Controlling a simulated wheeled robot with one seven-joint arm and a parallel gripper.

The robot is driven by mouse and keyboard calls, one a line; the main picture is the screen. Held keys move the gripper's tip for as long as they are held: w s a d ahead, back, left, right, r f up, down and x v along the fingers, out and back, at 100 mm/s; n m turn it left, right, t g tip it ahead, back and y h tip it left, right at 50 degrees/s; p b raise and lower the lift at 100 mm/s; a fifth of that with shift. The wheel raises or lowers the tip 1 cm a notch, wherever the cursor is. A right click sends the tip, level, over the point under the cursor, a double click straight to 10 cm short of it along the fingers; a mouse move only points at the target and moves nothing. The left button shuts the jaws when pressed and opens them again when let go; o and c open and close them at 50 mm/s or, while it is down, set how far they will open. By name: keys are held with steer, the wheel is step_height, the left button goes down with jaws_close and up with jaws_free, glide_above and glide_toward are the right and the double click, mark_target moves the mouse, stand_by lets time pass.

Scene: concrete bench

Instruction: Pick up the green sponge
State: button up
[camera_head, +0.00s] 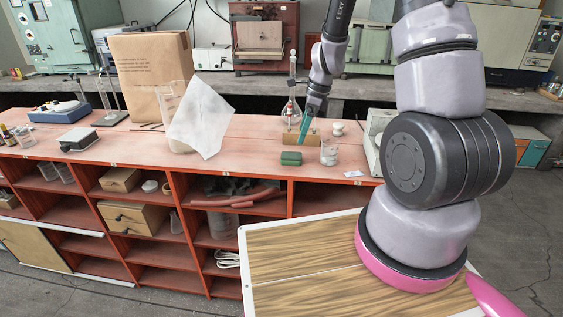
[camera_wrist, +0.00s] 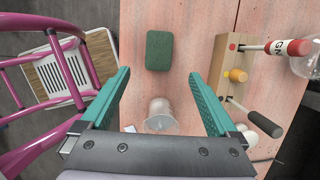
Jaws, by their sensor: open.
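The green sponge (camera_head: 291,158) lies flat on the reddish bench top near its front edge, in front of a small wooden block. In the wrist view the sponge (camera_wrist: 159,50) is a dark green rounded block, ahead of my fingers and between their lines. My gripper (camera_head: 308,125) is above the bench, up and to the right of the sponge in the head view. In the wrist view my gripper (camera_wrist: 158,80) has its teal fingers spread wide with nothing held between them. The sponge is fully visible and apart from the fingers.
A clear glass beaker (camera_wrist: 160,116) stands close to the sponge, low between my fingers. A wooden block (camera_wrist: 253,85) with tools lies beside the right finger. A flask (camera_head: 291,108) stands behind. A white cloth (camera_head: 201,117) hangs to the left. Bench left of the sponge is bare.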

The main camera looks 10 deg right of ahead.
mark_target(292, 155)
steer(key=x, duration=0.9)
steer(key=shift+a+f, duration=0.15)
steer(key=shift+a, duration=0.25)
jaws_close()
step_height(292, 155, up, 10)
steer(key=c, duration=0.8)
jaws_free()
steer(key=c, duration=0.5)
